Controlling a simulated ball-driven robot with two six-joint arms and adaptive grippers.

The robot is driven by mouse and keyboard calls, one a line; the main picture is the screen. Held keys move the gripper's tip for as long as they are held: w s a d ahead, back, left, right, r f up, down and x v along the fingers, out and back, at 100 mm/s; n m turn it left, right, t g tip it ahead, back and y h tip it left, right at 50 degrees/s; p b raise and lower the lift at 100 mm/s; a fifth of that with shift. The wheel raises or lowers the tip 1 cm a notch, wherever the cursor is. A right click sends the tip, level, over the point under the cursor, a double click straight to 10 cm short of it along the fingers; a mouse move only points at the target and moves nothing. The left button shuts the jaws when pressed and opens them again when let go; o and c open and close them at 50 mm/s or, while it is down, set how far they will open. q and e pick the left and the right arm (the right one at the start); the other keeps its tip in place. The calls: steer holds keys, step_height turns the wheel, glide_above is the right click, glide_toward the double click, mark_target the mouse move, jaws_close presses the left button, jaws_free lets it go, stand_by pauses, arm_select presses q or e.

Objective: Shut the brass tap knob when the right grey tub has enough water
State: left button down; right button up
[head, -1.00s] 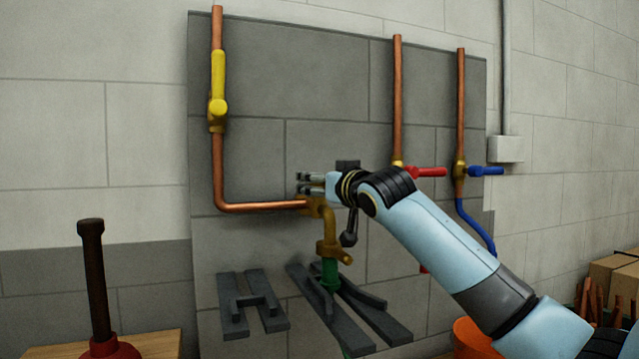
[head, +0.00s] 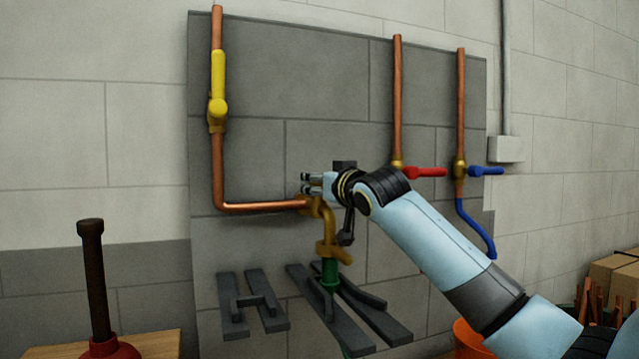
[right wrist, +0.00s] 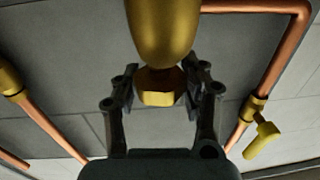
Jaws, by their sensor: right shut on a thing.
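The brass tap (head: 327,225) sits at the end of the copper pipe on the grey panel, with a green hose piece (head: 331,277) under its spout. My right gripper (head: 308,184) is at the top of the tap. In the right wrist view my right gripper (right wrist: 158,88) is shut on the brass tap knob (right wrist: 159,86), with a finger on each side. A large rounded brass part (right wrist: 163,30) shows just beyond it. No grey tub and no water can be made out in either view. My left gripper is out of view.
A yellow lever valve (head: 218,85) is at upper left, red (head: 425,172) and blue (head: 486,171) levers at right. Dark grey slatted pieces (head: 345,310) are below the tap. A plunger (head: 95,290) stands at lower left, an orange bucket (head: 470,340) at lower right.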

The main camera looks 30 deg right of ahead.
steer(key=shift+m+h, duration=0.3)
steer(key=shift+h, duration=0.2)
steer(key=shift+a+m+g+h, duration=0.1)
steer(key=shift+m+g+h, duration=0.2)
steer(key=shift+m+h, duration=0.45)
steer(key=shift+f+m+g+h+b, duration=0.15)
steer(key=shift+m+g+h+b, duration=0.4)
steer(key=shift+h, duration=0.6)
steer(key=m+g+h+b, duration=0.2)
steer(key=m+h+b, duration=0.1)
steer(key=h, duration=0.1)
steer(key=shift+f+g, duration=0.1)
steer(key=shift+g, duration=0.25)
steer(key=shift+m+g+h+b, duration=0.6)
steer(key=shift+m+h+b, duration=0.1)
steer(key=shift+h+b, duration=0.1)
steer(key=shift+r, duration=0.2)
steer(key=o, duration=1.2)
